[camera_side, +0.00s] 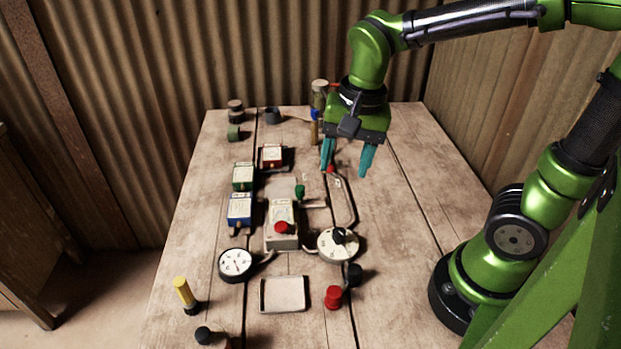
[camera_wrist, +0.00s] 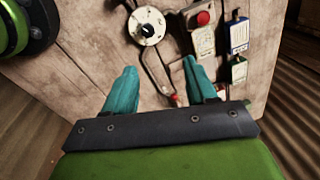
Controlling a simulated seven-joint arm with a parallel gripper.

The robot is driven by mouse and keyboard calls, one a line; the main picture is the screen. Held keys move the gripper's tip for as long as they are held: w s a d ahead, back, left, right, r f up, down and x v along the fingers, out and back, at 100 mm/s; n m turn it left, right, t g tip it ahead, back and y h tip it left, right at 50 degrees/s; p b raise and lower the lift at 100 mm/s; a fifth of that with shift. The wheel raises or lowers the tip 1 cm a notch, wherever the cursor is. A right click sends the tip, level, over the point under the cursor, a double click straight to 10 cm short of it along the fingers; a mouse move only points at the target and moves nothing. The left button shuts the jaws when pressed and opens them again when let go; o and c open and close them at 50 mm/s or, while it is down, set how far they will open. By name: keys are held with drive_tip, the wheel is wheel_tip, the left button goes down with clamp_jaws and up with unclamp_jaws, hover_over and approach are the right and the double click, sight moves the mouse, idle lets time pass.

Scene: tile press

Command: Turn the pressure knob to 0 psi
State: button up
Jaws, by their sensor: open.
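The pressure knob is a black knob (camera_side: 339,236) on a round, pale dial (camera_side: 329,250), right of centre on the table in the side view. In the wrist view the black knob (camera_wrist: 147,30) sits in the middle of its pale dial (camera_wrist: 156,17), beyond my fingertips. The dial's markings are too small to read. My gripper (camera_side: 347,170) has teal fingers and is open and empty, above the table and well behind the knob in the side view. In the wrist view its two fingers (camera_wrist: 160,67) are apart with nothing between them.
A round pressure gauge (camera_side: 236,263) and a grey box with a red button (camera_side: 282,227) stand left of the dial. A white tray (camera_side: 283,294) and a red knob (camera_side: 333,297) lie in front. Coloured boxes, including a blue one (camera_side: 239,209), line the left. The table's right side is mostly clear.

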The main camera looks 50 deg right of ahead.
sight(340, 231)
wheel_tip(340, 231, down, 16)
drive_tip(key=m, duration=0.2)
drive_tip(key=m+g, duration=0.1)
drive_tip(key=m, duration=0.3)
drive_tip(key=shift+f+m+h, duration=0.25)
drive_tip(key=shift+m+h, duration=0.15)
drive_tip(key=shift+c, duration=0.4)
clamp_jaws()
